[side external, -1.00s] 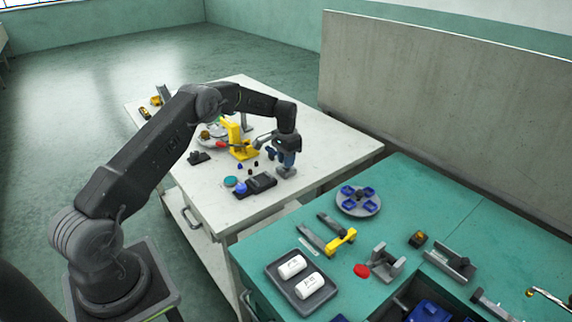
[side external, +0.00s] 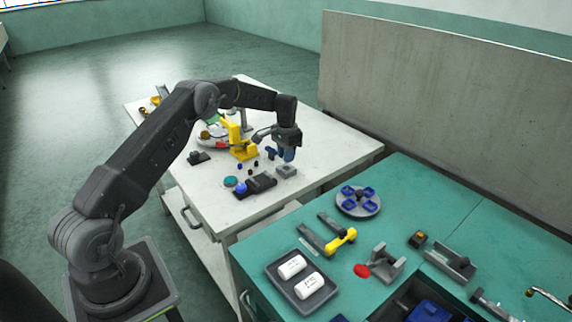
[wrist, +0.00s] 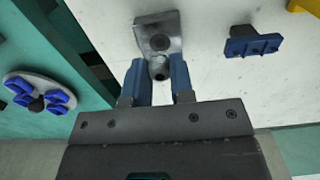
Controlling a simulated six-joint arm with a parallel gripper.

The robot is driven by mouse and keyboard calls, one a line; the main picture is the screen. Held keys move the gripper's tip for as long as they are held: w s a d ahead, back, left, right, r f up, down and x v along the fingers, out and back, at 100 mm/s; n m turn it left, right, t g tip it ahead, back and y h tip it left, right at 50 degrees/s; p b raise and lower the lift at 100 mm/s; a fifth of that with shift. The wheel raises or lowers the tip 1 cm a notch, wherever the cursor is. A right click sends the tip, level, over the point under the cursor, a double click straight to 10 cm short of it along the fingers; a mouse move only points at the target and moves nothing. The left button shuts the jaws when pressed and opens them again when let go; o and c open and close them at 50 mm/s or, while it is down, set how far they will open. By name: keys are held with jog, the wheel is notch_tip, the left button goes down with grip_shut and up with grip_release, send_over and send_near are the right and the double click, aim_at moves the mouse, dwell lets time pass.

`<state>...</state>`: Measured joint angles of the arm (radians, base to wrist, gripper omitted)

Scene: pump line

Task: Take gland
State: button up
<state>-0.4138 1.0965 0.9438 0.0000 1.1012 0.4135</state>
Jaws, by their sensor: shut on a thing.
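My gripper (side external: 287,155) hangs over the far white bench, a little above a small grey block (side external: 286,171). In the wrist view its two blue fingers (wrist: 160,78) are shut on a small grey round part, which I take to be the gland (wrist: 159,69). The grey block (wrist: 158,32), with a dark hole in its face, shows just beyond the fingertips. In the side view the gland is too small and covered by the fingers to make out.
A blue bracket (wrist: 252,45) stands on the white bench near the block. A black holder (side external: 262,182), a yellow stand (side external: 242,150) and several small parts are close by. The green bench (side external: 415,200) carries a tray (side external: 275,272) with white cylinders and a round plate (side external: 358,211).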

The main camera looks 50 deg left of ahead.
jog(key=shift+r, duration=1.65)
